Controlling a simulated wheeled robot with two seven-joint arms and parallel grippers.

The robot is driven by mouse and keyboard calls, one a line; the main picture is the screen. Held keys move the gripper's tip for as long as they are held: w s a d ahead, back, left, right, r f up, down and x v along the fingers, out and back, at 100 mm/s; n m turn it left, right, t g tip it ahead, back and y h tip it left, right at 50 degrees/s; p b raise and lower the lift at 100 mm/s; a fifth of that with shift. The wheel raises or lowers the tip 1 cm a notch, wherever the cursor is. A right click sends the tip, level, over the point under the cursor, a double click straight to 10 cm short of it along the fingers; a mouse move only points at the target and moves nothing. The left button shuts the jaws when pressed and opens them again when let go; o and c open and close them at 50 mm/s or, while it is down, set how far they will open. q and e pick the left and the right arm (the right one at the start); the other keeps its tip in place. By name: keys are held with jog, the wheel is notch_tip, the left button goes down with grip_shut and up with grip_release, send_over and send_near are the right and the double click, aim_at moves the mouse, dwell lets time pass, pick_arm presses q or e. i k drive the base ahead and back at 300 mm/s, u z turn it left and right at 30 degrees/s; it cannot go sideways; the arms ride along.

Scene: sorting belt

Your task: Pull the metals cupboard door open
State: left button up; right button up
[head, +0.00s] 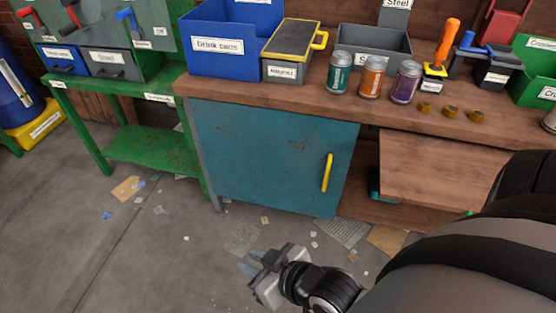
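The cupboard door (265,155) is a worn teal panel under the wooden bench, and it looks shut. Its yellow upright handle (327,173) is near the door's right edge. No label shows on the door. My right gripper (253,262) is low in front of the cupboard, below and left of the handle and apart from it. Its fingertips point left and look apart, with nothing between them. My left gripper is out of view.
The wooden bench top (240,98) holds a drink cans bin (225,60), a magnets box (285,70), three cans and tools. A green table (150,150) stands left. Paper scraps litter the floor, which is otherwise clear before the door.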

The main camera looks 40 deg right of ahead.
aim_at(293, 162)
jog(key=u, duration=0.15)
jog(key=k, duration=0.35)
jog(key=z, duration=1.15)
jog(key=i, duration=0.9)
jog(key=k, duration=0.45)
jog(key=z, duration=1.6)
jog(key=k, duration=1.15)
jog(key=u, duration=1.4)
jog(key=i, duration=0.5)
jog(key=z, duration=0.05)
